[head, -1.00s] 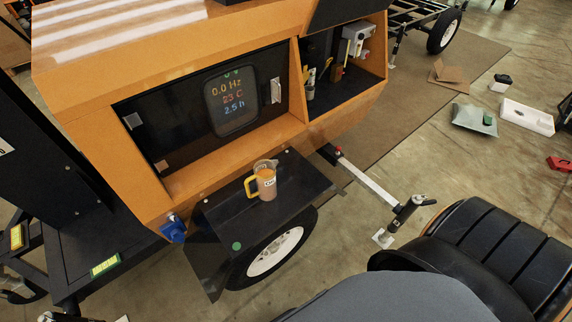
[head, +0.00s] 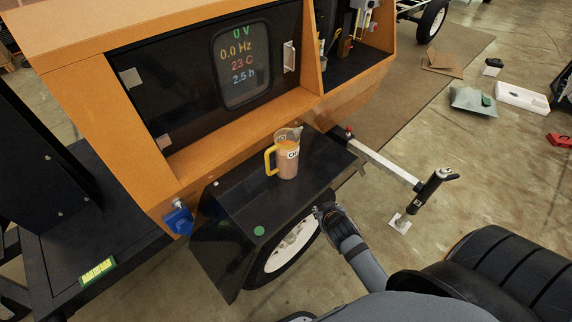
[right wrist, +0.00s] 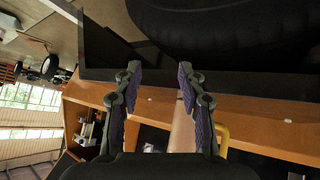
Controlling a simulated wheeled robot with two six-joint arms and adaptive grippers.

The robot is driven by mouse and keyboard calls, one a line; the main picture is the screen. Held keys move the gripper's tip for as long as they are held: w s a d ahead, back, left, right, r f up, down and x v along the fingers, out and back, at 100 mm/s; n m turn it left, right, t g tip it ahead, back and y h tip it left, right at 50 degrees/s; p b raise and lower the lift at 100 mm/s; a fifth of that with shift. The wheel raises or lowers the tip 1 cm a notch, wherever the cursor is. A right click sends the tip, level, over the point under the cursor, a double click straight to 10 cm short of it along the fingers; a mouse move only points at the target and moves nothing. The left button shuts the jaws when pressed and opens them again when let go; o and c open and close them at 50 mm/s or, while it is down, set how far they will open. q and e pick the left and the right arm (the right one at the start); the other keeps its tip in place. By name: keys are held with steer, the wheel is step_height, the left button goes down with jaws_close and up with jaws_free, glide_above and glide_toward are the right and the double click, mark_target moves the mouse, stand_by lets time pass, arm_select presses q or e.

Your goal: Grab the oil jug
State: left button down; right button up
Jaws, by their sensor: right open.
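The oil jug (head: 288,162) is a clear jug with brownish contents, a yellow handle on its left and a white label. It stands upright on the black fender (head: 240,196) below the orange panel. My right gripper (head: 322,210) is at the fender's front right edge, nearer to me than the jug and apart from it. In the right wrist view the right gripper (right wrist: 160,74) is open with nothing gripped. Part of the jug (right wrist: 182,132) shows there behind the right-hand finger, with its yellow handle (right wrist: 223,136) beside it. My left gripper is not seen.
The orange cabinet (head: 190,161) with its display (head: 242,65) rises directly behind the jug. A blue socket (head: 178,221) sits left of the fender. A jack bar (head: 385,166) sticks out to the right. The fender around the jug is clear.

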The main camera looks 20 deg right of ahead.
steer(key=w+r+t, duration=0.3)
steer(key=w+r, duration=0.1)
steer(key=r, duration=0.1)
steer(key=n+t+y, duration=0.4)
steer(key=t+y, duration=0.2)
steer(key=y, duration=0.2)
glide_toward(268, 159)
steer(key=p+x, duration=0.1)
steer(key=x, duration=1)
steer(key=shift+d+f, duration=0.1)
steer(key=shift+f, duration=0.05)
steer(key=shift+s, duration=0.15)
steer(key=shift+c, duration=0.8)
jaws_close()
steer(key=shift+p, duration=0.3)
